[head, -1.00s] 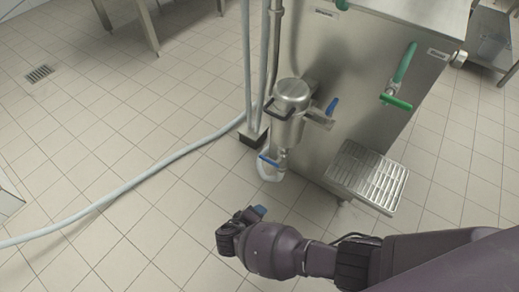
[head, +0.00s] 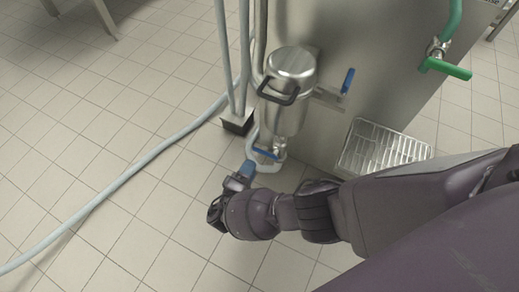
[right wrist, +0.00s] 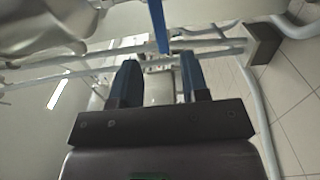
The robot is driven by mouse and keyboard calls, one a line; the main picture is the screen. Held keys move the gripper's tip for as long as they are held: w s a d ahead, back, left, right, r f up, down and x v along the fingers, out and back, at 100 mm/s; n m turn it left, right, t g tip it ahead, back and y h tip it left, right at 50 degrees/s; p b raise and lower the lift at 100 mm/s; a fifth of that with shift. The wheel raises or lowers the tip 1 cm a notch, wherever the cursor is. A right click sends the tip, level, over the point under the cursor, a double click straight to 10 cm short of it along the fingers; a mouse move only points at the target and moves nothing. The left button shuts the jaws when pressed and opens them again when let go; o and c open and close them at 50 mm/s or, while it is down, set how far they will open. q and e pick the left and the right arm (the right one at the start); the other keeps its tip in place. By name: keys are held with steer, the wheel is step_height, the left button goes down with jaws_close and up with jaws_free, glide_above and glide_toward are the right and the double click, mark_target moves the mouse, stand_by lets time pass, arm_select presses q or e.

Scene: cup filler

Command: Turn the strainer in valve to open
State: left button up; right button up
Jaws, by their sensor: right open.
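The strainer (head: 292,68) is a steel canister with a black bail handle on the front of the machine. One blue valve lever (head: 347,81) stands upright on the pipe to its right. Another blue lever (head: 265,153) sits on the valve below it. I cannot tell which lever is the strainer in valve. My right gripper (head: 247,169) is low in front of the lower lever, apart from it. In the right wrist view its blue-grey fingers are open and empty (right wrist: 158,65), with a blue lever (right wrist: 158,25) beyond the gap. My left gripper is not in view.
The steel machine (head: 395,40) carries a green-handled valve (head: 447,68) and a drip grate (head: 385,150) at the right. Vertical pipes (head: 233,60) rise left of the strainer. A grey hose (head: 130,172) crosses the tiled floor.

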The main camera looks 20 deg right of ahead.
mark_target(260, 150)
steer(key=x, duration=0.7)
steer(key=shift+w+d+b, duration=0.2)
steer(key=shift+d+b, duration=0.1)
steer(key=shift+c, duration=0.3)
jaws_close()
